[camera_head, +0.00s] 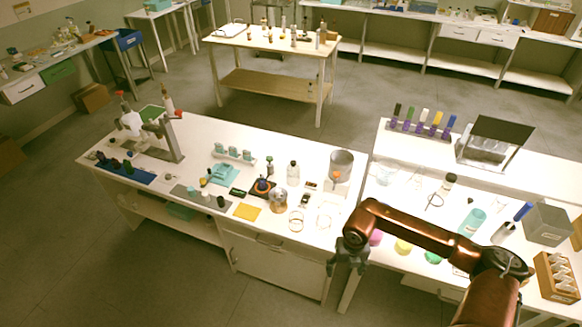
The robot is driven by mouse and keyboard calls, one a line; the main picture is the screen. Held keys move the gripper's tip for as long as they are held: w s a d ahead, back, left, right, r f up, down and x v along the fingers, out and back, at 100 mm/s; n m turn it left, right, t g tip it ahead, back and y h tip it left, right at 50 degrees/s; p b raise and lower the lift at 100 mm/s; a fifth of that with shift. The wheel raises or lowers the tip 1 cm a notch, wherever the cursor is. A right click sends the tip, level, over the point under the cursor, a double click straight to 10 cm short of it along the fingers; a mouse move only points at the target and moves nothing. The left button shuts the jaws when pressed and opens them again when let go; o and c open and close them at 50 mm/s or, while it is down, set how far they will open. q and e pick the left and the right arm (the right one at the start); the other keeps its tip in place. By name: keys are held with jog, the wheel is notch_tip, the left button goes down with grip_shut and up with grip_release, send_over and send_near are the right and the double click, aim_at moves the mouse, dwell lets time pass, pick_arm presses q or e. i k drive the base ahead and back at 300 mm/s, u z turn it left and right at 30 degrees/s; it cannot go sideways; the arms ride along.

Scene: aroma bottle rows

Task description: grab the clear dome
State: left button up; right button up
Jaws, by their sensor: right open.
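A clear, greyish see-through vessel (341,160) stands upright near the right end of the left white bench (255,170). It looks like the clear dome, with something orange showing at its lower part. Another faint clear rounded item (384,172) sits on the right bench; its shape is hard to tell. My right gripper (347,268) hangs open and empty in front of the benches, below the clear vessel in the picture and apart from it. My left gripper is not in view.
A clear bottle (293,173), a round metallic pot (278,200) and a yellow sheet (247,212) lie left of the vessel. A rack of coloured tubes (420,127), a teal cylinder (472,222) and a grey box (548,224) stand on the right bench.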

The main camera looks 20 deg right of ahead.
aim_at(293, 169)
jog(key=i, duration=1.85)
